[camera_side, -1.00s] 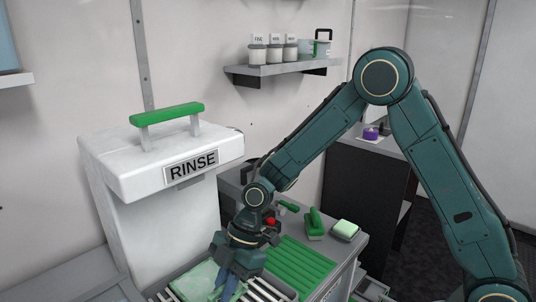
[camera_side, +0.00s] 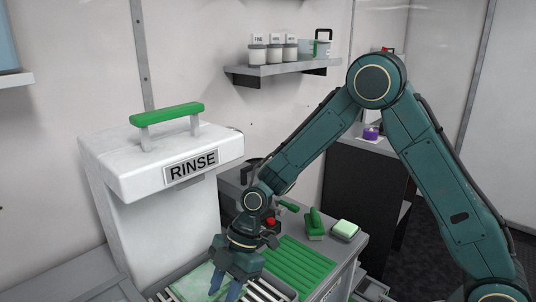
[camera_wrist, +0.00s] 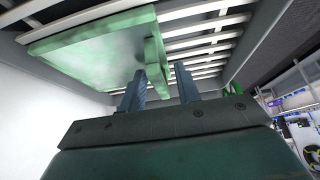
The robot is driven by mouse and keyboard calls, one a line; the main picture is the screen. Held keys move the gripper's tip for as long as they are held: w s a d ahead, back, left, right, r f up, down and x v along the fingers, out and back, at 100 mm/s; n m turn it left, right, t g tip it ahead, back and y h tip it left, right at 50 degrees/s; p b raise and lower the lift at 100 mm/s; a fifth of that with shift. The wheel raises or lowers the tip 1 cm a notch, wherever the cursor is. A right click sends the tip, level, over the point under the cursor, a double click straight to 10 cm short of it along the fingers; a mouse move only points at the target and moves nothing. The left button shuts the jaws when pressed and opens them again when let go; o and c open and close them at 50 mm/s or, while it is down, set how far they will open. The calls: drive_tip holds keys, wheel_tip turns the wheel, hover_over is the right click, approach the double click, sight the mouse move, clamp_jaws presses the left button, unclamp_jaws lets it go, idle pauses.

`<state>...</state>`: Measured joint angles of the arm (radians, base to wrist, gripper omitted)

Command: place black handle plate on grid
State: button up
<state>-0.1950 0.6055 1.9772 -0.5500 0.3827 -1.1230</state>
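A pale green plate (camera_wrist: 95,52) with an upright green handle (camera_wrist: 156,62) lies on the white-slatted grid (camera_wrist: 205,41) in the wrist view. In the side view the plate (camera_side: 190,284) is partly hidden behind my gripper. I cannot make out a black handle on it. My gripper (camera_wrist: 160,82) is over the grid with its two blue-grey fingers apart and nothing clearly held between them. The handle stands just beyond the fingertips; I cannot tell if it touches the left finger. In the side view my gripper (camera_side: 229,286) points down at the plate.
The white RINSE box (camera_side: 160,215) with a green-handled lid stands at left. A ribbed green tray (camera_side: 300,265) adjoins the grid. A green brush (camera_side: 315,228) and pale green block (camera_side: 345,229) lie behind it. A wall shelf (camera_side: 280,71) holds several jars and a green container with a black part.

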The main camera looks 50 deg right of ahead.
drive_tip(key=shift+r, duration=0.1)
drive_tip(key=v, duration=1.2)
drive_tip(key=shift+r, duration=0.1)
idle(0.4)
drive_tip(key=s+d+r+m+t+h, duration=0.3)
drive_tip(key=s+d+r+m, duration=0.5)
drive_tip(key=s+r, duration=0.15)
drive_tip(key=s+d+m+t+h, duration=0.1)
drive_tip(key=s+d+m, duration=0.2)
drive_tip(key=s+m, duration=0.2)
drive_tip(key=s+d+r+m+t+h, duration=0.1)
drive_tip(key=s+d+m, duration=0.3)
drive_tip(key=s, duration=0.4)
drive_tip(key=shift+m+h, duration=0.5)
